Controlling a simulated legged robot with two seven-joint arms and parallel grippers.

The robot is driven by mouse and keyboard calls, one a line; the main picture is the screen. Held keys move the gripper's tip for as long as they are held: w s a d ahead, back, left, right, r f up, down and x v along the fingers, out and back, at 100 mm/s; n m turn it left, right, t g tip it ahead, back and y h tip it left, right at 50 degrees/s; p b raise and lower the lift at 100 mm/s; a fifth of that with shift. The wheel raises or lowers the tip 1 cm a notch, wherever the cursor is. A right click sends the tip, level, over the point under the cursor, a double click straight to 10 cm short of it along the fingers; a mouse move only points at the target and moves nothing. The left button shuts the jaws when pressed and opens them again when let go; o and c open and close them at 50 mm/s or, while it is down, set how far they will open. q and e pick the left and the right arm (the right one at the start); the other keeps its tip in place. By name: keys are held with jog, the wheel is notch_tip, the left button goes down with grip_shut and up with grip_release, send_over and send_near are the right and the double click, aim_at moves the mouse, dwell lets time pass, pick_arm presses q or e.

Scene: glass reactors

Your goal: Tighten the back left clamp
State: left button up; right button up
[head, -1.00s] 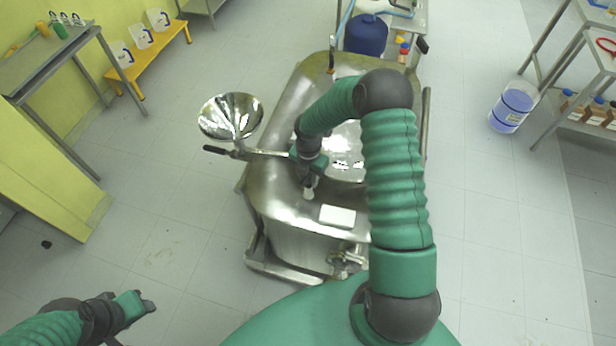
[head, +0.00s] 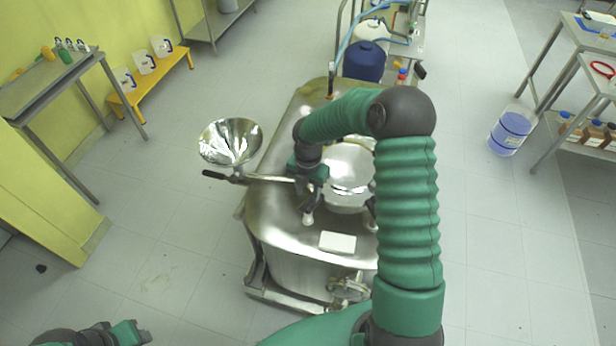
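A steel reactor vessel (head: 285,207) stands in the middle of the head view, with a shiny round lid (head: 350,168) on top. Front clamps with pale knobs show at the lid's front left (head: 308,217) and front right (head: 371,222). My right arm comes over the vessel from the right, and its gripper (head: 309,188) is at the left side of the lid. The gripper and arm cover the lid's back left edge, so the back left clamp is hidden. The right fingers are too small and dark to read. My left gripper (head: 143,332) is low at the left, apart from everything, fingers apart.
A steel funnel (head: 230,142) and a black-tipped handle (head: 214,175) stick out left of the vessel. A blue drum (head: 364,61) stands behind. A yellow bench (head: 150,80) is far left.

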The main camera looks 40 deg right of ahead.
aim_at(308, 200)
notch_tip(308, 200, up, 10)
jog(key=shift+b, duration=0.35)
jog(key=shift+f, duration=0.1)
jog(key=s+a+f+m+t+b, duration=0.1)
jog(key=s+a+f+m+b, duration=0.1)
jog(key=s+a+m, duration=0.5)
jog(key=s+a+f+m+t+b, duration=0.1)
jog(key=s+a+f+m+b, duration=0.2)
jog(key=m, duration=1.3)
jog(key=s+a+f, duration=0.1)
jog(key=s+a, duration=0.2)
jog(key=a, duration=0.1)
jog(key=shift+s+a+f+t, duration=0.25)
jog(key=shift+s+a+t, duration=0.05)
jog(key=shift+s, duration=0.05)
jog(key=shift+s+a+r, duration=0.1)
jog(key=shift+a, duration=0.2)
jog(key=shift+d, duration=0.1)
